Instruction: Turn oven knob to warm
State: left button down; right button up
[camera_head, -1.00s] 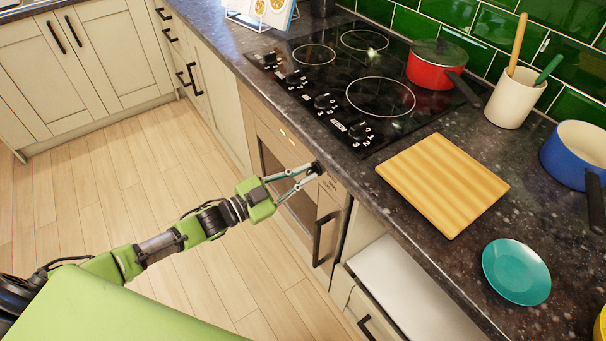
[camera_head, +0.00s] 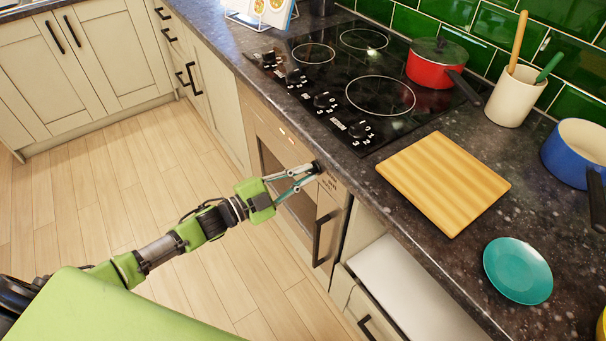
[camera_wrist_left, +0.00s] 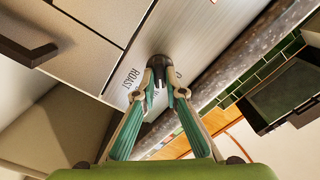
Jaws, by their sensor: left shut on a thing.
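The oven (camera_head: 288,150) is set under the counter, with a dark handle on its front. Its dark round knob (camera_head: 318,166) sits at the top right of the oven front. In the left wrist view the knob (camera_wrist_left: 159,64) is between my fingertips, with printed words around it; "ROAST" is readable and the others are partly hidden. My left gripper (camera_head: 306,172) is shut on the knob; it also shows in the left wrist view (camera_wrist_left: 160,92). The knob's exact setting cannot be told. My right gripper is not in view.
Above the oven is a black hob (camera_head: 345,85) with its own knobs and a red pan (camera_head: 436,68). A wooden board (camera_head: 443,185), a teal plate (camera_head: 517,270) and a blue pot (camera_head: 566,155) are on the dark counter. The wooden floor is clear.

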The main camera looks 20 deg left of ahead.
pick_arm(q)
jog(key=c, duration=2.1)
grip_release()
jog(key=v, duration=1.2)
